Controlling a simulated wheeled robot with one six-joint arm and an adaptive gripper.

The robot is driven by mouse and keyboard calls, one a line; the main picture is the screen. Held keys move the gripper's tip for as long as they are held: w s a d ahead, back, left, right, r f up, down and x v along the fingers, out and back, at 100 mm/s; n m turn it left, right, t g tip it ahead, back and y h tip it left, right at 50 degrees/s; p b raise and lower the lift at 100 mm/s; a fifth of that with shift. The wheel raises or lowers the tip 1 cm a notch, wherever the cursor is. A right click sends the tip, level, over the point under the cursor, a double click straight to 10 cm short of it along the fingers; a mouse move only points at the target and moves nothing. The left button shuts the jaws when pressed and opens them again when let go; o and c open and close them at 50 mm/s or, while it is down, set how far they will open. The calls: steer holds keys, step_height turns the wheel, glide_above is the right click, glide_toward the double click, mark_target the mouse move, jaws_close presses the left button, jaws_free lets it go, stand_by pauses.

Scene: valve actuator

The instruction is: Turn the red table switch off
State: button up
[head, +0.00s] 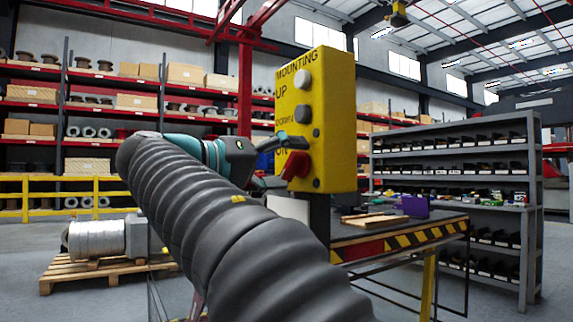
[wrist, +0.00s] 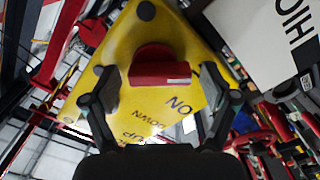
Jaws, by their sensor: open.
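The red switch (head: 295,165) is a knob low on the front of the yellow control box (head: 333,120), beside the "ON" label. In the wrist view the red switch (wrist: 160,72) shows as a red block with a small pale label on its edge. My gripper (wrist: 158,78) is open, with one finger on each side of the switch in that view. A gap shows between each finger and the switch; contact cannot be told. In the head view my gripper (head: 280,160) is at the box front, partly hidden by my arm.
The box also carries a white button (head: 302,79) and a dark grey button (head: 303,113) above the switch. A table (head: 400,240) with a striped edge stands below and to the right. Shelves (head: 460,170) stand behind.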

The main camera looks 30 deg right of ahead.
steer(key=a, duration=0.7)
steer(key=shift+s+a, duration=0.15)
steer(key=shift+a, duration=0.1)
stand_by(0.3)
